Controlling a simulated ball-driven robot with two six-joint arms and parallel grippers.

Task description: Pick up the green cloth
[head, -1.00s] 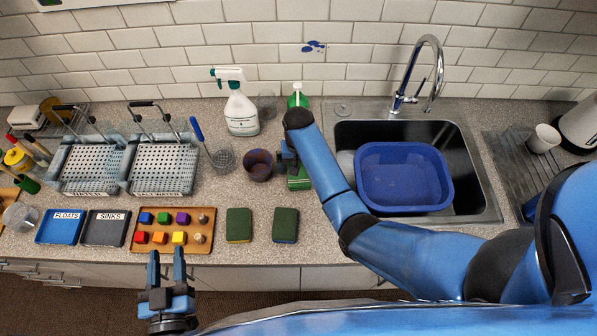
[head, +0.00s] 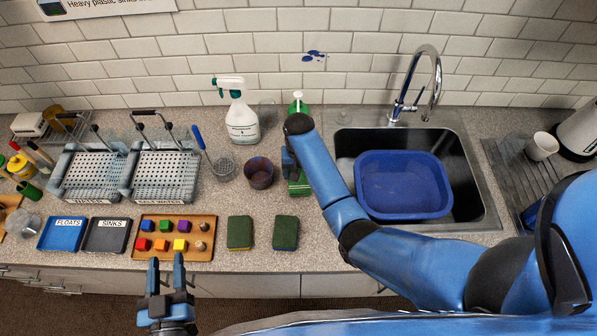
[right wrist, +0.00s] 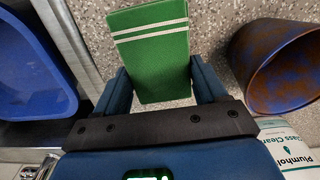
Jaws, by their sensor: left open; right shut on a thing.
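The green cloth (right wrist: 152,50) is a folded flat rectangle with two white stripes, seen in the right wrist view. My right gripper (right wrist: 161,80) is shut on it, one finger on each side. In the head view the cloth (head: 300,186) shows partly beside my right arm, which hides the rest. I cannot tell whether it touches the counter. My left gripper (head: 167,265) is open and empty, in front of the counter edge near the wooden tray.
A stained cup (head: 261,172) stands just left of the cloth, and a blue basin (head: 404,211) sits in the sink at right. A green bottle (head: 298,104) stands behind. Two sponges (head: 240,232) lie in front, beside the wooden tray (head: 150,254) of blocks.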

